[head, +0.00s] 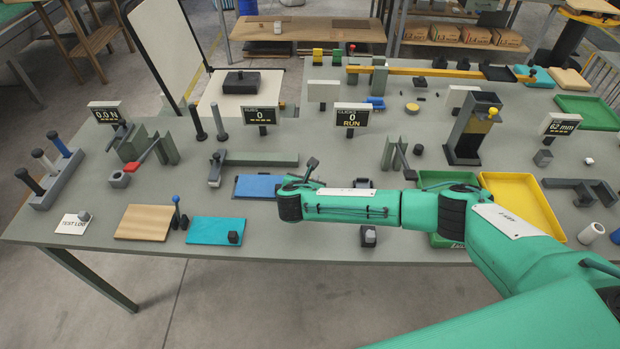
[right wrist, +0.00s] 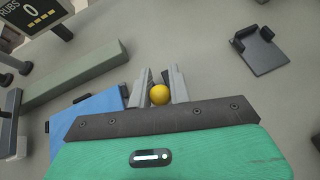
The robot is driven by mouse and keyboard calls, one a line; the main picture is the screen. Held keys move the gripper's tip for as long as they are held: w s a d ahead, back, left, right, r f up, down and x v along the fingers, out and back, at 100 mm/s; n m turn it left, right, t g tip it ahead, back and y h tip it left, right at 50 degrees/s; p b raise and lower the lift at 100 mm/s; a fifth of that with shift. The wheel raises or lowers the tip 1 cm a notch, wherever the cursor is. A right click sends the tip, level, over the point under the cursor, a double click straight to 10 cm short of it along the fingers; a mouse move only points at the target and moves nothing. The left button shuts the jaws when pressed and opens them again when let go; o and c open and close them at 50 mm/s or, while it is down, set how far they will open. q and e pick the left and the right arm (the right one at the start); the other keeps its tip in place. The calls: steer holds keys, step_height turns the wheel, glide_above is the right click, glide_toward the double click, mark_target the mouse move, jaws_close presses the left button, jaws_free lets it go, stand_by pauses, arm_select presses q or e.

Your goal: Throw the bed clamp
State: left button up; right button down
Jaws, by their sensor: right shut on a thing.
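My right gripper (head: 303,174) reaches in from the right in the head view and is over the table just right of the blue pad. In the right wrist view its two grey fingers (right wrist: 161,88) are shut on a yellow ball (right wrist: 160,95). The ball looks like a knob; whatever lies under it is hidden, so I cannot tell whether it belongs to the bed clamp. In the head view the gripper and arm hide the ball. My left gripper is not in view.
A grey-green bar (head: 262,159) and a blue pad (head: 257,186) lie left of the gripper. The RUBS display (head: 259,116) stands behind. A dark bracket (right wrist: 258,52) lies to the right in the wrist view. A yellow tray (head: 532,205) sits at right.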

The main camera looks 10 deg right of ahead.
steer(key=c, duration=1.3)
jaws_free()
steer(key=b+v, duration=0.2)
steer(key=v, duration=1.1)
steer(key=shift+s+r+b, duration=0.25)
steer(key=shift+s+b, duration=0.05)
steer(key=shift+b, duration=0.1)
